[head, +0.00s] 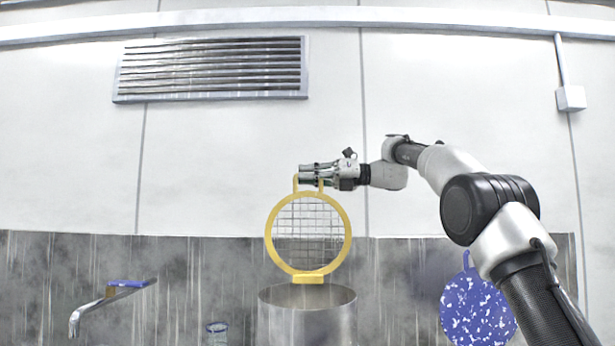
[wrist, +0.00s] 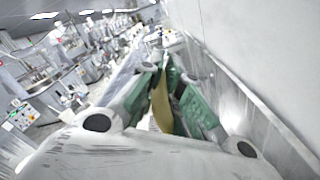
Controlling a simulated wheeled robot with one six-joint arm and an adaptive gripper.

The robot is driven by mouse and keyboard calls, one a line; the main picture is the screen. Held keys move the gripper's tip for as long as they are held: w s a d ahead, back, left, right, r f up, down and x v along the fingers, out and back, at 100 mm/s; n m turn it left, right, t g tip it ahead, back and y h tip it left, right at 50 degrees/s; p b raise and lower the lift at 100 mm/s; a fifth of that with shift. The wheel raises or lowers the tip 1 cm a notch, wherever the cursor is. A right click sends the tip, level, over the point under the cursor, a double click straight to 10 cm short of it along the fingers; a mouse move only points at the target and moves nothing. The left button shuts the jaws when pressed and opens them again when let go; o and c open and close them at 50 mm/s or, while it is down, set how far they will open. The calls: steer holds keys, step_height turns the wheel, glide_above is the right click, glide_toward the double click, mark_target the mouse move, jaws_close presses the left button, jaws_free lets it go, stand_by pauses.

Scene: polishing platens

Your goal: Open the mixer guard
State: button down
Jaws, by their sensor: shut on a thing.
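The mixer guard (head: 270,235) is a round yellow ring with a wire grid inside. In the head view it stands upright above the rim of the metal mixer bowl (head: 307,322), joined near it by a yellow block at its lower edge. My gripper (head: 308,177) is at the top of the guard, shut on the guard's yellow handle. In the wrist view a yellow strip of the guard (wrist: 161,105) sits between the green finger pads (wrist: 176,106).
A tap with a blue lever (head: 105,300) is at the lower left. A blue speckled round board (head: 477,308) is at the right, partly behind my arm. The wall above is open, with a vent (head: 212,69).

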steer(key=shift+w+d+r, duration=0.1)
steer(key=shift+w+d, duration=0.05)
steer(key=shift+w, duration=0.55)
